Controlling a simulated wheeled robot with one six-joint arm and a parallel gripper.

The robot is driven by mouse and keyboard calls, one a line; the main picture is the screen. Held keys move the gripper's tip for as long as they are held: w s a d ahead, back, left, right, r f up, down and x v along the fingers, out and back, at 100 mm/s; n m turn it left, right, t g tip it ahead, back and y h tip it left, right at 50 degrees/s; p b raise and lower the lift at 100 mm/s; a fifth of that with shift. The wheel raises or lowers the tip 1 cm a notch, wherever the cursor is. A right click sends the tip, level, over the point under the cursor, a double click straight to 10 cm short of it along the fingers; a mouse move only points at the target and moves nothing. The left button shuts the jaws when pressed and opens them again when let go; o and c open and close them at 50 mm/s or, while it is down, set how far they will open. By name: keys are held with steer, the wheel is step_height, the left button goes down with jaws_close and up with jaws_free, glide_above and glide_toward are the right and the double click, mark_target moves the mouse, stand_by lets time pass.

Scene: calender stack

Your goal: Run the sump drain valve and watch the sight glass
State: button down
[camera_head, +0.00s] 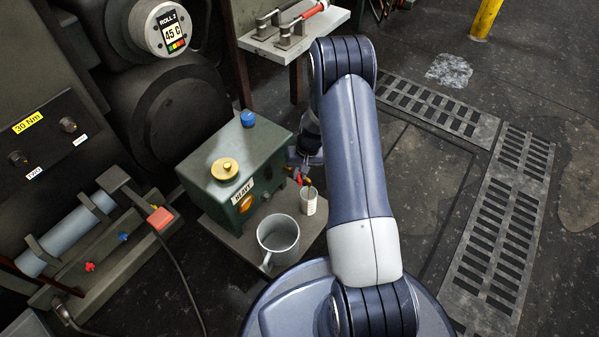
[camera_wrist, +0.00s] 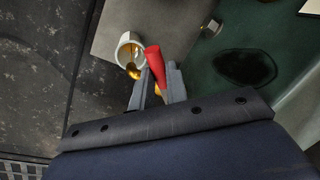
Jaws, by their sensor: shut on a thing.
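The green sump box (camera_head: 215,170) has an amber sight glass (camera_head: 245,203) on its labelled front face. The red drain valve handle (camera_head: 299,178) is at its right end, and the handle also shows in the wrist view (camera_wrist: 154,62). My gripper (camera_wrist: 158,82) is shut on the red handle; in the head view my arm partly hides it. A small white cup (camera_head: 309,201) stands just below the valve. In the wrist view the cup (camera_wrist: 124,42) shows amber inside. An amber or brass-coloured piece (camera_wrist: 132,72) lies beside the handle; I cannot tell whether it is spout or fluid.
A grey mug (camera_head: 278,240) stands in front of the box on the same plate (camera_head: 226,231). The box top carries a yellow cap (camera_head: 225,168) and a blue cap (camera_head: 248,118). Rollers and a cabled fixture (camera_head: 90,240) crowd the left. Floor grates (camera_head: 490,250) lie on the right.

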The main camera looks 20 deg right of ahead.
steer(key=c, duration=1.4)
jaws_free()
steer(key=r+p, duration=0.1)
steer(key=r, duration=0.2)
steer(key=d+r+p, duration=0.1)
steer(key=r, duration=0.3)
steer(key=d+r+p, duration=0.1)
steer(key=r+p, duration=0.1)
steer(key=r, duration=0.1)
steer(key=shift+s+r, duration=0.2)
steer(key=shift+r, duration=0.1)
stand_by(4.9)
